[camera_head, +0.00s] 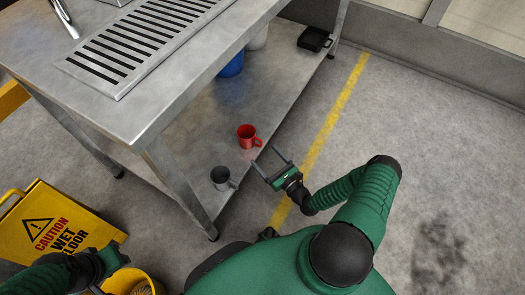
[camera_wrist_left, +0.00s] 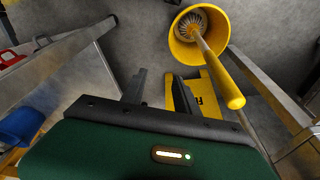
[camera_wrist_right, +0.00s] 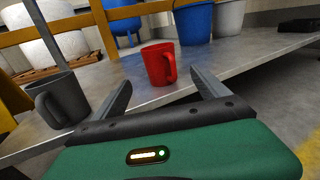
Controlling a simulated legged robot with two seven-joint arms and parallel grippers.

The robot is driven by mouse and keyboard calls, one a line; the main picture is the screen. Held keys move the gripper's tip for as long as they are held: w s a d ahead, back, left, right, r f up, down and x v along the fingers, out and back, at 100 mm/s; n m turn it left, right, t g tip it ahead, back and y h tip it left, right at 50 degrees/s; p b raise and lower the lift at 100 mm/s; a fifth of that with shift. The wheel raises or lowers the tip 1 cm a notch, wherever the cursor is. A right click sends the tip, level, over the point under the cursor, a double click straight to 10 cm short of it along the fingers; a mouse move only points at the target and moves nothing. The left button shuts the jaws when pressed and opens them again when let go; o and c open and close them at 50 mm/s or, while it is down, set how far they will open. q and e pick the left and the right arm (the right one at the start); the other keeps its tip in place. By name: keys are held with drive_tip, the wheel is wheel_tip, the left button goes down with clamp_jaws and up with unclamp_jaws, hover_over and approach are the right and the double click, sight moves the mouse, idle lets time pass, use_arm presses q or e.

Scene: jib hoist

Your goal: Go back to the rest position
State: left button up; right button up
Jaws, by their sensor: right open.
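My right gripper (camera_head: 266,158) is open and empty, just off the front edge of the table's lower shelf. Its two fingers spread wide in the right wrist view. A red mug (camera_head: 247,135) stands on that shelf beyond the fingers, apart from them. A dark grey mug (camera_head: 222,177) stands on the shelf to the left of the gripper; it also shows in the right wrist view (camera_wrist_right: 62,101). My left gripper (camera_wrist_left: 158,88) shows two separated fingers with nothing between them, near the yellow caution sign (camera_head: 55,232).
The steel table (camera_head: 150,112) with a slotted drain fills the upper left. A blue bucket (camera_head: 232,65) and black tray (camera_head: 314,39) sit on its lower shelf. A yellow bucket with a brush (camera_wrist_left: 182,42) stands near my left gripper. Floor at right is clear, with a yellow line (camera_head: 335,110).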

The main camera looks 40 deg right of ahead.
idle(0.3)
drive_tip(key=a+r+n+g+y+p, duration=0.2)
drive_tip(key=a+r+n+g+y, duration=0.1)
drive_tip(key=a+r+n+y, duration=0.55)
drive_tip(key=s+a+r+n+g+y+p, duration=0.25)
drive_tip(key=s+a+r+n+g, duration=0.25)
drive_tip(key=s+a+n+g, duration=0.55)
drive_tip(key=s+d+r+n+g+h+p, duration=0.1)
drive_tip(key=d+r+n+g+h+p, duration=0.1)
drive_tip(key=r+n+h, duration=0.4)
drive_tip(key=s+d+r+n+g+h+p, duration=0.1)
drive_tip(key=s+r+n+g+h, duration=0.2)
drive_tip(key=r+n, duration=0.4)
drive_tip(key=w+r+n+t+h+p, duration=0.1)
drive_tip(key=r+p, duration=1.8)
drive_tip(key=r, duration=0.2)
drive_tip(key=w+r+n+t+h+p, duration=0.1)
drive_tip(key=w+r+n+t+p, duration=0.1)
drive_tip(key=r+p, duration=1.8)
wheel_tip(320, 180, up, 2)
drive_tip(key=shift+r+n, duration=0.25)
drive_tip(key=shift+n, duration=0.05)
